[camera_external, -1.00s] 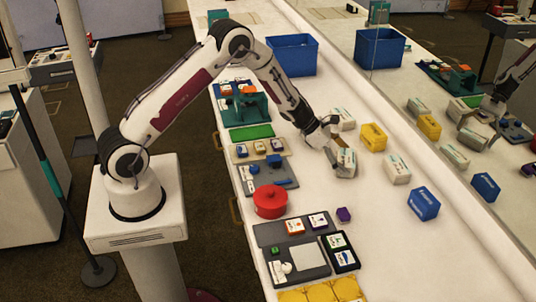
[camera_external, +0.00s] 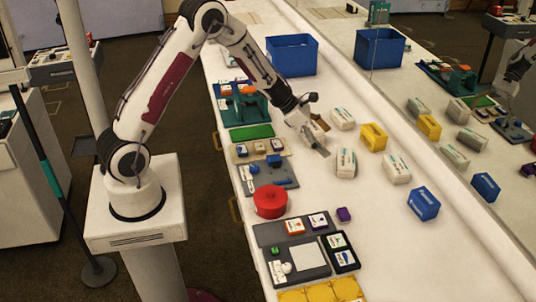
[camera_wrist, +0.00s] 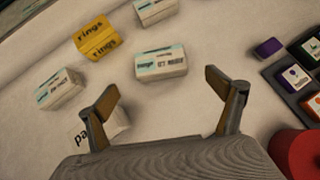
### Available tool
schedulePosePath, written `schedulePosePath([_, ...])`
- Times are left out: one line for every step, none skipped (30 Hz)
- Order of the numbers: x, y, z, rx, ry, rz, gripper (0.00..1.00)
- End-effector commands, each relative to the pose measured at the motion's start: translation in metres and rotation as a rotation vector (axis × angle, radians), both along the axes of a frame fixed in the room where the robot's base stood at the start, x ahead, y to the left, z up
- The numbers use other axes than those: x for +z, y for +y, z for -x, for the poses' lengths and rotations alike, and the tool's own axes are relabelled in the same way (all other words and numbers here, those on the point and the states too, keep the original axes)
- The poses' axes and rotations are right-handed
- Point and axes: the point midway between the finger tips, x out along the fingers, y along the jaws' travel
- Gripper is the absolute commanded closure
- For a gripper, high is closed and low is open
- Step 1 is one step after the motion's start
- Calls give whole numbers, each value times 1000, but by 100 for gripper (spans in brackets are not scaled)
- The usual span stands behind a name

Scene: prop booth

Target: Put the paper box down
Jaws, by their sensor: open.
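My gripper (camera_external: 323,138) is open and empty, raised above the white counter left of a white box. In the wrist view its two fingers (camera_wrist: 161,86) stand wide apart with bare counter between them. A white box marked "pa", likely the paper box (camera_wrist: 115,121), lies below and is partly hidden by the left finger. A white box with a teal band (camera_external: 346,162) rests on the counter just right of the gripper. It also shows ahead of the fingers in the wrist view (camera_wrist: 160,63), apart from them.
A yellow box (camera_external: 373,137), two more white boxes (camera_external: 397,168) (camera_external: 343,119) and a blue box (camera_external: 423,203) stand nearby. A red pot (camera_external: 270,201) and grey trays (camera_external: 270,176) line the left side. A mirror wall bounds the right.

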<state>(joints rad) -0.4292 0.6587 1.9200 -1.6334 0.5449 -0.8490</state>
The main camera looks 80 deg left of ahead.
Motion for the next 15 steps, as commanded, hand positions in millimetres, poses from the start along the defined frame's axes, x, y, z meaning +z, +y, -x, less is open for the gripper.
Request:
schedulePosePath([3, 1, 2, 1, 0, -1, 7])
schedulePosePath([4, 1, 4, 0, 0, 0, 7])
schedulePosePath([5, 2, 5, 0, 0, 0, 7])
schedulePosePath([6, 2, 6, 0, 1, 0, 7])
schedulePosePath([6, 2, 6, 0, 1, 0, 7])
schedulePosePath([7, 2, 7, 0, 1, 0, 7])
schedulePosePath([7, 3, 7, 0, 1, 0, 7])
schedulePosePath([7, 3, 8, 0, 1, 0, 7])
schedulePosePath([7, 3, 8, 0, 1, 0, 7])
schedulePosePath([7, 3, 8, 0, 1, 0, 7])
schedulePosePath([7, 3, 8, 0, 1, 0, 7])
schedulePosePath([7, 3, 8, 0, 1, 0, 7])
schedulePosePath([7, 3, 8, 0, 1, 0, 7])
schedulePosePath([7, 3, 8, 0, 1, 0, 7])
schedulePosePath([7, 3, 8, 0, 1, 0, 7])
